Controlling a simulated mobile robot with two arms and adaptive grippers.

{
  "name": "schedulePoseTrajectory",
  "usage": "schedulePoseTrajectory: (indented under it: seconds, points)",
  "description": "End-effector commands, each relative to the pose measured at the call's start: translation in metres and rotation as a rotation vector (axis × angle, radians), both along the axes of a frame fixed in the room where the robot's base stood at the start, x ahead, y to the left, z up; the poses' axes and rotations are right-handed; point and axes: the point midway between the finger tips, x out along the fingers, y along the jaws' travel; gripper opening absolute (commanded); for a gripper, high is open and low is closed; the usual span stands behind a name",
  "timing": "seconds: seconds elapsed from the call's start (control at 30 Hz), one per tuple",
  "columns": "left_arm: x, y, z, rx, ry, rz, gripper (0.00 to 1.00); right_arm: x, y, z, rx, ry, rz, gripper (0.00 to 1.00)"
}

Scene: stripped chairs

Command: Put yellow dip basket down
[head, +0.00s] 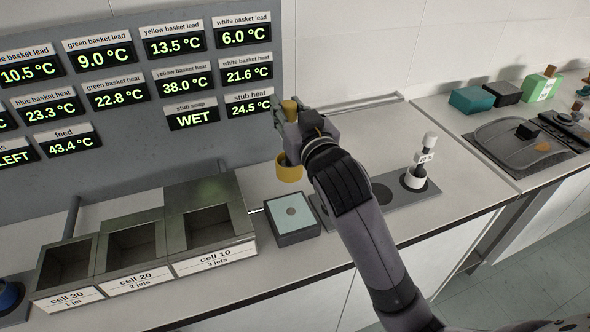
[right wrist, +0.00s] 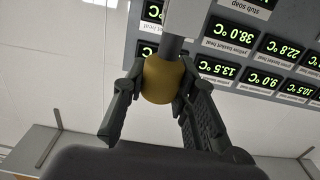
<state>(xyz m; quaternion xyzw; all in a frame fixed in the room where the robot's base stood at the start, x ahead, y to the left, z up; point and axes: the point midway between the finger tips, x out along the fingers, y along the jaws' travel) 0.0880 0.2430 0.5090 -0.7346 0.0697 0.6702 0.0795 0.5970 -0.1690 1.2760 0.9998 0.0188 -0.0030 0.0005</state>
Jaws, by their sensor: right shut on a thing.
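The yellow dip basket shows as a yellow cup (head: 289,168) below my right gripper, with a yellow knob (head: 289,106) at its top. My right gripper (head: 286,112) is shut on the knob. The right wrist view shows the knob (right wrist: 160,78) between the two fingers (right wrist: 158,95), with a grey rod running from it. The cup hangs in front of the grey panel, behind my right forearm. I cannot tell whether it touches the counter. My left gripper is not in view.
Three open cells, cell 30 (head: 68,302), cell 20 (head: 135,282) and cell 10 (head: 214,261), stand at the left. A box with a pale top (head: 291,228) stands beside them. A white basket (head: 414,179) sits on a grey base at right. A display panel (head: 140,140) stands behind.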

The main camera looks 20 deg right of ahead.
Motion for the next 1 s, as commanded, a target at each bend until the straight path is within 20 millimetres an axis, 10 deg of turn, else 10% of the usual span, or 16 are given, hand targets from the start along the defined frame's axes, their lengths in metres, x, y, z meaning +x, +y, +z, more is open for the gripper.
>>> schedulePoseTrajectory:
  seconds: [0.3,1.0]
  points:
    - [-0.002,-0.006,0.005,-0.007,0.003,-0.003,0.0,-0.001,0.0,-0.077,-0.001,0.001,-0.001,0.0]
    - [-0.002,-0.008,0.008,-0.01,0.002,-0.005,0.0,0.0,0.0,-0.134,-0.001,-0.006,0.0,0.0]
